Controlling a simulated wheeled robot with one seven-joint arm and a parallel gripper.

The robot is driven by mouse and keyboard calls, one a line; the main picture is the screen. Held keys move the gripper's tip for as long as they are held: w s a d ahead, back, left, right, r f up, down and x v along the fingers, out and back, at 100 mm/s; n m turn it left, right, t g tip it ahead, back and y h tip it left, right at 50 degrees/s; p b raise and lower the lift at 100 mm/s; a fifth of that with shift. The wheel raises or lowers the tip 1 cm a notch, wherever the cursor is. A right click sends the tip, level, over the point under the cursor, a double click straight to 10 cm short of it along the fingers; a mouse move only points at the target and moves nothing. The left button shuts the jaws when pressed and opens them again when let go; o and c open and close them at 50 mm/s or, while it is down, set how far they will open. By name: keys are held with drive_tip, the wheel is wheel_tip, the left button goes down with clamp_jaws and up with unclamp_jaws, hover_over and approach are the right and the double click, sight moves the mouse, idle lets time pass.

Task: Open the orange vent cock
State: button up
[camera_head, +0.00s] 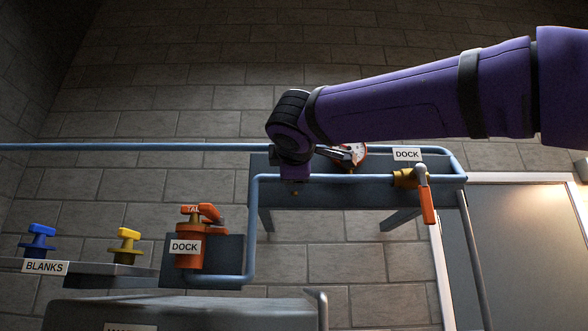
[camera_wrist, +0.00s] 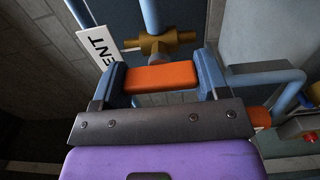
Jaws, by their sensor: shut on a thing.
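The orange vent cock handle (camera_wrist: 160,78) is a short orange bar in the wrist view, below a brass valve body (camera_wrist: 158,43). A blue pipe (camera_wrist: 150,14) runs up from the brass body. A white label (camera_wrist: 97,48) ending in "ENT" stands to the left. My gripper (camera_wrist: 162,76) is shut on the orange handle, one finger at each end of the bar.
In the head view, a second brass valve (camera_head: 404,178) with a hanging orange lever (camera_head: 427,205) is to the right. An orange dock fitting (camera_head: 190,252), blue blank (camera_head: 38,243) and yellow blank (camera_head: 126,247) stand lower left.

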drive_tip(key=o, duration=0.9)
drive_tip(key=shift+o, duration=0.2)
drive_tip(key=s, duration=1)
drive_tip(key=shift+s+a, duration=0.25)
drive_tip(key=shift+s, duration=0.15)
drive_tip(key=s+d+f+m+g+h, duration=0.15)
drive_tip(key=d+f+m+g, duration=0.3)
drive_tip(key=d+f, duration=0.7)
drive_tip(key=s+d+f+m+g+h, duration=0.15)
drive_tip(key=d+f+m+g, duration=0.3)
drive_tip(key=d+f, duration=0.75)
drive_tip(key=s+d+f+m+g+y, duration=0.1)
drive_tip(key=s+f+m, duration=0.3)
drive_tip(key=f, duration=0.7)
drive_tip(key=s+d+f+m+g+y, duration=0.2)
drive_tip(key=s+f, duration=0.6)
drive_tip(key=f, duration=0.4)
drive_tip(key=d+m, duration=0.1)
drive_tip(key=m, duration=0.1)
drive_tip(key=shift+s+m+g+y, duration=0.15)
drive_tip(key=shift+m+g+y, duration=0.15)
drive_tip(key=shift+m+g, duration=0.1)
